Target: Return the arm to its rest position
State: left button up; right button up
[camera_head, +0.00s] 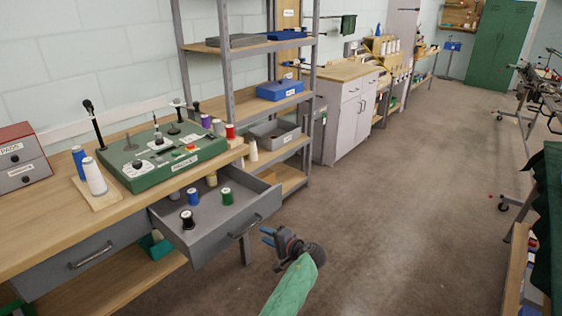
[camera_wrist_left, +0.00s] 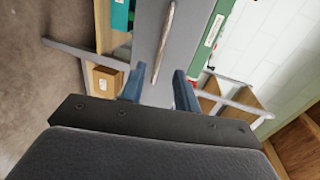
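My left gripper (camera_head: 268,236) points at the pulled-out grey drawer (camera_head: 215,239) from just right of its handle. Its two blue fingers stand apart with nothing between them. In the left wrist view the gripper (camera_wrist_left: 158,88) is also open, and the drawer's handle (camera_wrist_left: 163,42) shows beyond the fingertips, apart from them. My left arm (camera_head: 292,287) has a green sleeve and reaches in from the bottom. The right gripper is not in view.
The drawer holds several thread spools, among them a black one (camera_head: 188,219) and a green one (camera_head: 227,196). A green control box (camera_head: 165,160) and more spools stand on the wooden bench (camera_head: 35,235). A shelf rack (camera_head: 229,75) stands behind. The floor (camera_head: 400,200) to the right is clear.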

pick_arm(q)
jog(key=s+d+r+n+g+h, duration=0.2)
jog(key=s+r+n+h, duration=0.25)
jog(key=h, duration=0.25)
jog(key=s+a+h, duration=0.2)
jog(key=s+h, duration=0.2)
jog(key=s, duration=0.6)
jog(key=s+a+f+g, duration=0.2)
jog(key=s+f, duration=0.2)
jog(key=s, duration=0.8)
jog(key=s+a+f+g+h, duration=0.1)
jog(key=s+f, duration=0.4)
jog(key=s, duration=0.7)
jog(key=s+a+f+n+g+h, duration=0.1)
jog(key=s+a+f+g, duration=0.2)
jog(key=s, duration=1)
jog(key=shift+a+f, duration=0.75)
jog(key=shift+a, duration=0.3)
